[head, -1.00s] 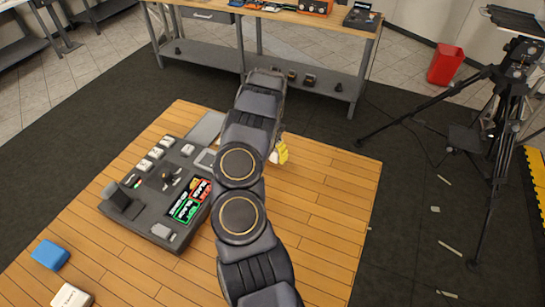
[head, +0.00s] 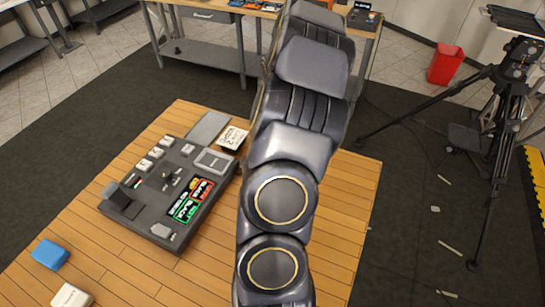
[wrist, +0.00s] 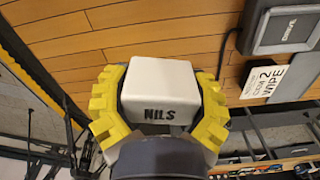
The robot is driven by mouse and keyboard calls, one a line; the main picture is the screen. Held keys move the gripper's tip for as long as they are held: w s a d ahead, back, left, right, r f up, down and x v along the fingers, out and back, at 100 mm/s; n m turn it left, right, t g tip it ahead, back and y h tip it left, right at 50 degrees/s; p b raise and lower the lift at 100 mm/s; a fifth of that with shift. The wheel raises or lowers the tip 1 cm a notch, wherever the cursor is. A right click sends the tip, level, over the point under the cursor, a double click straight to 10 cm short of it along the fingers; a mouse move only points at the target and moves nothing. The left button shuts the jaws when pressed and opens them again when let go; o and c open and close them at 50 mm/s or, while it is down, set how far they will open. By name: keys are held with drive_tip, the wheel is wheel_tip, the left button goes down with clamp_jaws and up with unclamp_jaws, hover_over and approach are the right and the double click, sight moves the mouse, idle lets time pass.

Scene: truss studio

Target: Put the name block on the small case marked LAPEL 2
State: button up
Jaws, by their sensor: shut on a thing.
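The white name block (wrist: 160,86) has NILS in dark letters on its near face. My gripper (wrist: 158,105) is shut on it, with yellow ridged fingers at its left and right sides. In the head view my arm hides both the gripper and the block. A small white case (head: 71,297) with faint writing on its lid lies at the bottom left of the wooden floor, partly cut off by the picture edge. I cannot read its marking surely. A blue case (head: 50,254) lies just above it, with no readable marking.
A dark grey board (head: 150,228) with small white pieces, coloured labels and fittings stands left of my arm. A tripod (head: 500,130) and red bin (head: 445,64) stand at right. Wooden floor near the cases is clear.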

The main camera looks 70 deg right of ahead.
drive_tip(key=shift+s+a+r, duration=0.15)
drive_tip(key=shift+s+a, duration=0.1)
drive_tip(key=shift+a, duration=0.2)
drive_tip(key=w+a+r+n, duration=0.2)
drive_tip(key=w+a+n, duration=0.8)
drive_tip(key=w+a, duration=0.7)
drive_tip(key=a+r+n, duration=0.1)
drive_tip(key=a+n, duration=1)
drive_tip(key=a, duration=1.4)
hover_over(68, 299)
drive_tip(key=f, duration=0.9)
drive_tip(key=shift+s+f, duration=0.15)
drive_tip(key=shift+s, duration=0.05)
drive_tip(key=shift+w+f, duration=0.15)
drive_tip(key=shift+f, duration=1.55)
